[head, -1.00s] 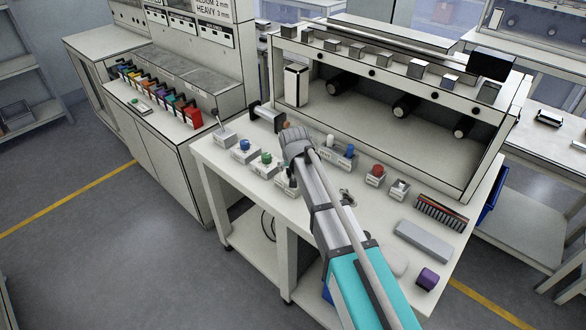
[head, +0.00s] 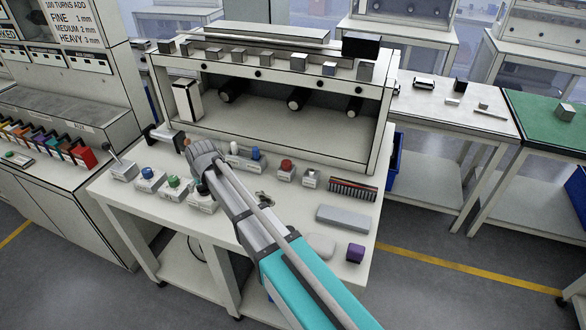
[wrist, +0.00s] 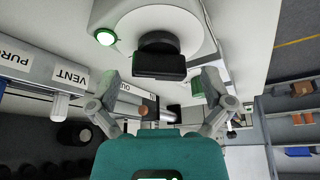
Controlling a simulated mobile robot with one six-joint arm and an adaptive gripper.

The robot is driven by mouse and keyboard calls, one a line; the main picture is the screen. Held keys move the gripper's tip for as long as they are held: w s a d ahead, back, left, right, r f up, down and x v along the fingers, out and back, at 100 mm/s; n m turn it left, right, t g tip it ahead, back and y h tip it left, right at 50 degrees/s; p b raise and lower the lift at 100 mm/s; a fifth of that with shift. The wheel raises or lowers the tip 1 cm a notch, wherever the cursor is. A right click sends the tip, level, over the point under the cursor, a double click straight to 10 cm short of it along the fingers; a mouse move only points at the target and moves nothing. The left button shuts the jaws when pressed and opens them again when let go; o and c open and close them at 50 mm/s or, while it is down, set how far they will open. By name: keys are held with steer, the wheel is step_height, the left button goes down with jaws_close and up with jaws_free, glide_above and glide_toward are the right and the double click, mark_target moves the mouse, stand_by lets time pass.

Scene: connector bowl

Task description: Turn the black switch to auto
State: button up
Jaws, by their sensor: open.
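In the wrist view, a black switch knob (wrist: 160,57) sits on a round white plate (wrist: 120,35). A lit green lamp (wrist: 106,37) is beside it at the left. My gripper (wrist: 163,92) is open, its two fingers apart on either side, below the knob in the picture. Nothing is held between the fingers, and they look apart from the knob. In the head view, my arm's wrist end hides the fingers. I cannot tell the black switch for certain there. No "auto" mark is readable.
Labelled boxes reading VENT (wrist: 70,76) and PURGE (wrist: 14,60) stand left in the wrist view. In the head view, blue (head: 147,173) and green (head: 173,182) knobs, a red knob (head: 286,164) and a grey block (head: 347,217) stand on the white bench (head: 115,195).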

steer(key=shift+w+n+g+y, duration=0.1)
steer(key=shift+n+g+y, duration=0.35)
steer(key=shift+n, duration=1.05)
steer(key=shift+w+n+g+y, duration=0.1)
steer(key=shift+n+g+y, duration=0.3)
steer(key=shift+n, duration=1.1)
steer(key=p+v, duration=1.3)
steer(key=v, duration=0.1)
steer(key=s+d+m+h, duration=0.1)
steer(key=s+d+m, duration=0.1)
steer(key=d, duration=1)
steer(key=s+d+m+h, duration=0.1)
steer(key=s+d+m, duration=0.2)
steer(key=d, duration=0.9)
steer(key=shift+s+m+g+h+p, duration=0.3)
steer(key=shift+m+g+h+p, duration=0.1)
steer(key=shift+m, duration=0.9)
steer(key=shift+f, duration=0.1)
steer(key=s+d+m, duration=0.3)
steer(key=s+d, duration=0.1)
steer(key=d, duration=0.3)
steer(key=s+d+m+g+h, duration=0.1)
steer(key=s+d+m, duration=0.1)
steer(key=s+d, duration=0.3)
steer(key=shift+d+f+m, duration=0.15)
steer(key=shift+d+m, duration=0.25)
steer(key=shift+d, duration=0.7)
steer(key=shift+s+h, duration=0.1)
steer(key=shift+h, duration=0.15)
